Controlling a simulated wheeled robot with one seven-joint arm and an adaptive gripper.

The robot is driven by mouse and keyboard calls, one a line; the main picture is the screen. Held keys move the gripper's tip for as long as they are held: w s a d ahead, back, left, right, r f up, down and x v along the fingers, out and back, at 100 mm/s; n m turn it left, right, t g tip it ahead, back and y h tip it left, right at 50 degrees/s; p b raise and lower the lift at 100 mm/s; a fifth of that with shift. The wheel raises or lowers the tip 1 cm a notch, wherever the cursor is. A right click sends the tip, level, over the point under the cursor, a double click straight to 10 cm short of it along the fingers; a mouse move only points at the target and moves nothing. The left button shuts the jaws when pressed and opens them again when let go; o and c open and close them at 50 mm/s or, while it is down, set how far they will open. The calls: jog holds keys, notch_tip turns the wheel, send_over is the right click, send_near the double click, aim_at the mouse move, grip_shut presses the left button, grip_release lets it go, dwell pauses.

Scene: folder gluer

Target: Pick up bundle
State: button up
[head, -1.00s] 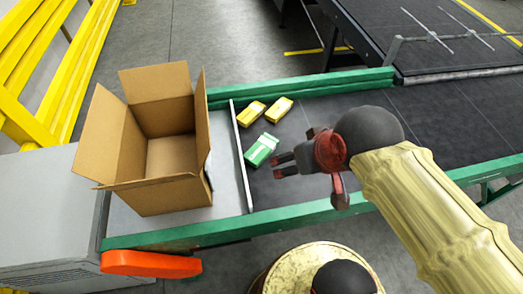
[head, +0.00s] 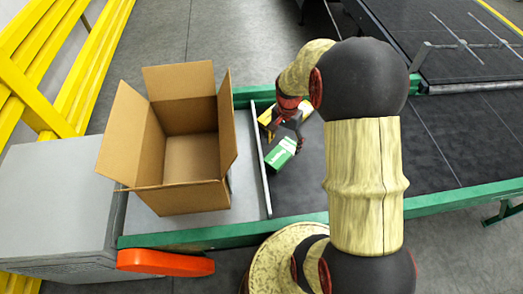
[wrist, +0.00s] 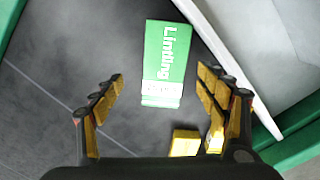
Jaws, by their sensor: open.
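A green and white bundle (head: 281,152) lies on the dark belt beside the metal strip. In the wrist view the green bundle (wrist: 167,50) is ahead of and partly between the fingertips. My gripper (wrist: 160,80) is open and empty above the belt; no finger is seen touching the bundle. A yellow bundle (head: 265,117) is largely hidden behind my gripper in the head view. In the wrist view a yellow bundle (wrist: 185,142) lies near the right finger, with more yellow partly hidden beside it.
An open, empty cardboard box (head: 190,155) stands left of the belt, beyond the upright metal strip (head: 259,160). Green rails (head: 180,236) edge the conveyor. The belt (head: 440,140) to the right is clear. Yellow railings (head: 75,80) stand at the far left.

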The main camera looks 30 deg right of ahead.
aim_at(282, 152)
jog(key=shift+w+d+r+m, duration=0.15)
jog(key=shift+w+r+m, duration=0.25)
jog(key=shift+w, duration=0.1)
jog(key=shift+s+m, duration=0.2)
jog(key=shift+m, duration=0.1)
jog(key=shift+f, duration=0.1)
notch_tip(282, 152, down, 8)
jog(key=shift+r+b, duration=0.15)
jog(key=shift+b, duration=0.9)
jog(key=shift+r, duration=0.1)
jog(key=c, duration=0.3)
jog(key=c, duration=1.1)
